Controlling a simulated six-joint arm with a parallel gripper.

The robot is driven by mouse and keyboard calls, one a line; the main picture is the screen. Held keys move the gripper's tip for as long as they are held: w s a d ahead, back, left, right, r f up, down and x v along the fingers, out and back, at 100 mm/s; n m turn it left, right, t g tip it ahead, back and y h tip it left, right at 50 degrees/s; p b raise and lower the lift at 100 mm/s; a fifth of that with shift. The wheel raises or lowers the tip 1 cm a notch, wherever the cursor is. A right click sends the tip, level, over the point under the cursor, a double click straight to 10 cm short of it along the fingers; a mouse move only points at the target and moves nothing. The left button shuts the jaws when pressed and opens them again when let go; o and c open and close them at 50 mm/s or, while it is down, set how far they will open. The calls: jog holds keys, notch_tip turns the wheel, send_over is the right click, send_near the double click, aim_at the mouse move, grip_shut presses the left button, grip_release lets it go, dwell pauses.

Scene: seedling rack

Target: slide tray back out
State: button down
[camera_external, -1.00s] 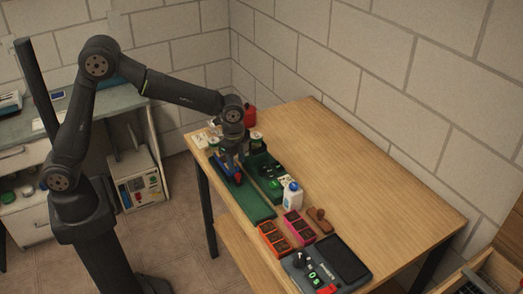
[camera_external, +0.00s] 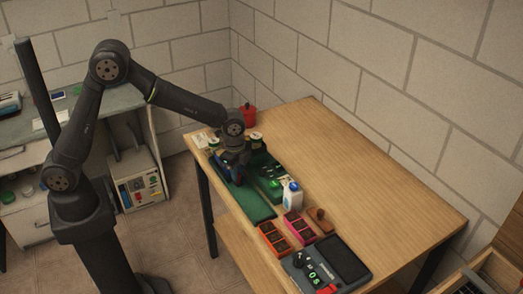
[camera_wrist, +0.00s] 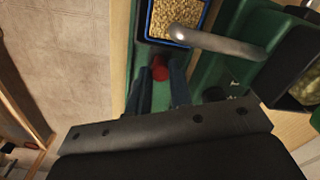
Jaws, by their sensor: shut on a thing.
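In the wrist view, a blue-rimmed tray (camera_wrist: 151,41) filled with tan grains lies at the top, on a green base (camera_wrist: 127,88). A red knob (camera_wrist: 160,70) sits just off the tray's near edge. My gripper (camera_wrist: 160,84) has its two dark fingers on either side of this knob and is shut on it. In the external view, my gripper (camera_external: 236,174) is low over the far-left part of the long green base (camera_external: 255,206). The tray is mostly hidden there behind my gripper.
A grey curved rod (camera_wrist: 215,45) passes close to the tray on the right. A white bottle (camera_external: 292,197), orange tray (camera_external: 273,239), pink tray (camera_external: 299,229) and control panel (camera_external: 327,263) stand toward the front. The table's right side (camera_external: 365,190) is clear.

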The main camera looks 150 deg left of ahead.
jog(key=w, duration=1.7)
jog(key=shift+w, duration=0.25)
jog(key=shift+w+r, duration=0.1)
jog(key=c, duration=1.3)
grip_release()
jog(key=shift+c, duration=0.2)
jog(key=shift+o, duration=0.2)
notch_tip(320, 180, up, 17)
jog(key=shift+d+r, duration=0.15)
jog(key=shift+d, duration=0.2)
jog(key=shift+w, duration=0.1)
